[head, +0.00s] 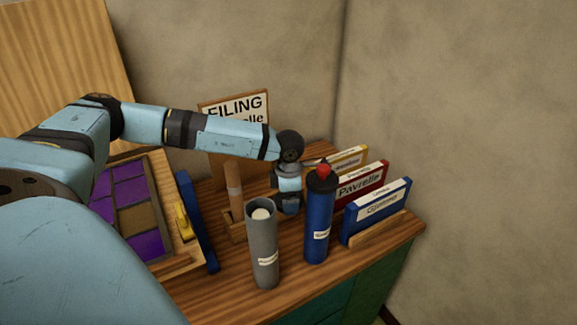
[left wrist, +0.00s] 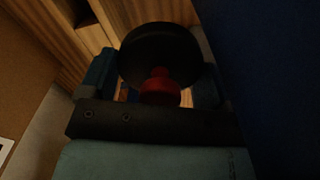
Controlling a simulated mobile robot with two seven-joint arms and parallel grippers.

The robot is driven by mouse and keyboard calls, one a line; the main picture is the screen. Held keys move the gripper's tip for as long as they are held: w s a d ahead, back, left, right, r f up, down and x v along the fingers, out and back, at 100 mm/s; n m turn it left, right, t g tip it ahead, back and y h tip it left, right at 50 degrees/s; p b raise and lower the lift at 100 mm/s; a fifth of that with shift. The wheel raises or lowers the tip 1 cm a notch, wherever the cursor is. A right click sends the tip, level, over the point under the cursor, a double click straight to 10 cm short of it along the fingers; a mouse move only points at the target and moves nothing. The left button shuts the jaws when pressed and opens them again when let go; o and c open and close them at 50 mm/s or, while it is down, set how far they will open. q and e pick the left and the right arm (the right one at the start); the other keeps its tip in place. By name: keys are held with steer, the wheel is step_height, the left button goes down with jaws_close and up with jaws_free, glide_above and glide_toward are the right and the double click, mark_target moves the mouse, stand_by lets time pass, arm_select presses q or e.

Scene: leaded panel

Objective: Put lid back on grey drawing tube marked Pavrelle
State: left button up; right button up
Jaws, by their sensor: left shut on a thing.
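The grey drawing tube (head: 263,250) stands upright and open on the desk, with a pale roll showing in its mouth. The label on it is too small to read. My left gripper (head: 287,208) points down behind and between the grey tube and the blue tube; its fingertips are hard to see there. In the left wrist view, my left gripper (left wrist: 152,78) is shut on a round black lid (left wrist: 158,50) with a red knob. I cannot make out this lid in the head view. My right gripper is not in view.
A blue tube (head: 318,228) with a black, red-knobbed cap stands close beside my left gripper. Folders, one marked Pavrelle (head: 362,186), stand at right. A "FILING" sign (head: 236,106) and a wooden holder (head: 236,229) are behind. A purple-panelled frame (head: 147,245) lies at left.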

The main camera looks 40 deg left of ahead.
arm_select(q)
step_height(320, 180, up, 8)
steer(key=shift+r+b, duration=0.2)
steer(key=shift+b, duration=0.5)
steer(key=shift+r, duration=0.1)
